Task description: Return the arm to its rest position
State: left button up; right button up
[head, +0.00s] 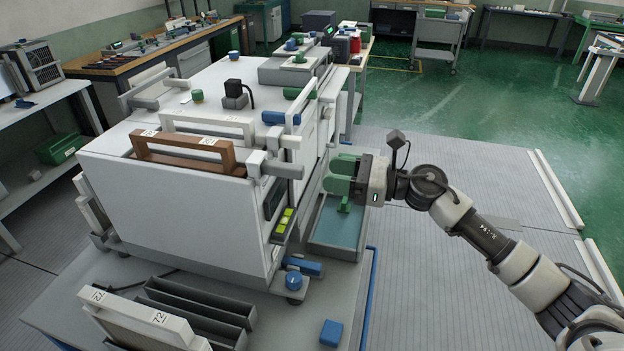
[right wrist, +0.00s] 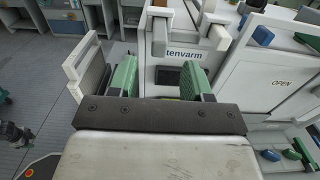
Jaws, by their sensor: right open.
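My right arm (head: 480,235) reaches in from the lower right in the head view. Its gripper (head: 340,175) has green fingers and hovers beside the right side of the white box machine (head: 180,205), above a grey tray with a blue floor (head: 338,228). In the right wrist view the two green fingers of the gripper (right wrist: 159,78) stand well apart, with nothing held between them. A white panel with dark lettering (right wrist: 185,52) shows beyond them. A small green piece (head: 345,204) shows just below the gripper; I cannot tell what it rests on. My left gripper is not in view.
A brown handle frame (head: 185,165) lies on top of the machine. White frames (head: 140,322) and dark open boxes (head: 200,305) stand on the grey bench in front, with a blue block (head: 331,333). The floor right of the machine (head: 440,300) is clear around my arm.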

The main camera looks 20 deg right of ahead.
jog(key=shift+b+v, duration=0.3)
jog(key=shift+v, duration=0.8)
